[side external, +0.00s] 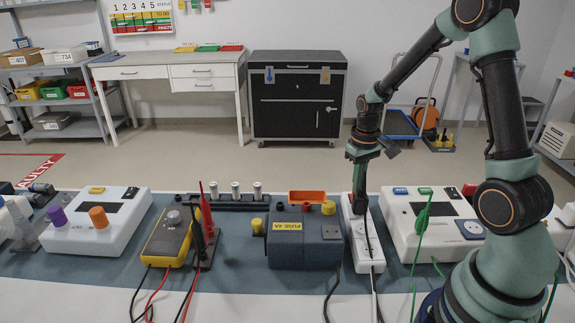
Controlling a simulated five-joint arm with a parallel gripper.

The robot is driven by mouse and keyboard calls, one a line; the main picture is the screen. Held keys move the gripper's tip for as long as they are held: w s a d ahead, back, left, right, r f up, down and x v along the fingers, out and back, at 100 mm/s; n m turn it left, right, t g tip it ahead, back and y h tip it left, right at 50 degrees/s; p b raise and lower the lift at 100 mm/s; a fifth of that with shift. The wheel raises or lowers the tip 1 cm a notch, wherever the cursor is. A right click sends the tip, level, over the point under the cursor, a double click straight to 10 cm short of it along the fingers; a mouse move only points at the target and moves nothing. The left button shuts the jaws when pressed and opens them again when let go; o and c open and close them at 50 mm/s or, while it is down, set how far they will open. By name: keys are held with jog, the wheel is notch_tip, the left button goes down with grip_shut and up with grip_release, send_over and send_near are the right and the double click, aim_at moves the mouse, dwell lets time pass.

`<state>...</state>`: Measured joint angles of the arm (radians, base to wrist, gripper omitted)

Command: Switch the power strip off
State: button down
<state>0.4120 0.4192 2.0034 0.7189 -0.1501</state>
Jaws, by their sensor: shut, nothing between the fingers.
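The white power strip (363,245) lies lengthwise on the blue-grey bench mat, with sockets along its top and a cable leaving its near end. My gripper (360,211) points straight down over the far part of the strip. Its fingers are shut with nothing between them, and the tips are at or just above the strip's top; I cannot tell if they touch. The strip's switch is not visible, and my fingers cover part of the far end.
A dark blue-grey box labelled FUSE 4A (303,243) stands close left of the strip. A white device (437,224) with a green probe stands close right. A yellow multimeter (168,238) and a white device with knobs (97,222) are farther left. Black cables cross the near bench edge.

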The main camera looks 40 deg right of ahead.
jog(key=shift+f, duration=0.9)
dwell(0.9)
jog(key=shift+r, duration=3.55)
jog(key=s+a+r+n+t, duration=0.1)
jog(key=s+a+r+t, duration=0.1)
jog(key=a+r, duration=0.4)
jog(key=s+a+r+n+t, duration=0.2)
jog(key=s+a+r+t, duration=0.1)
jog(key=a+r, duration=0.4)
jog(key=shift+s+a+t, duration=0.3)
jog(key=shift+s+a, duration=0.55)
jog(key=shift+a, duration=0.35)
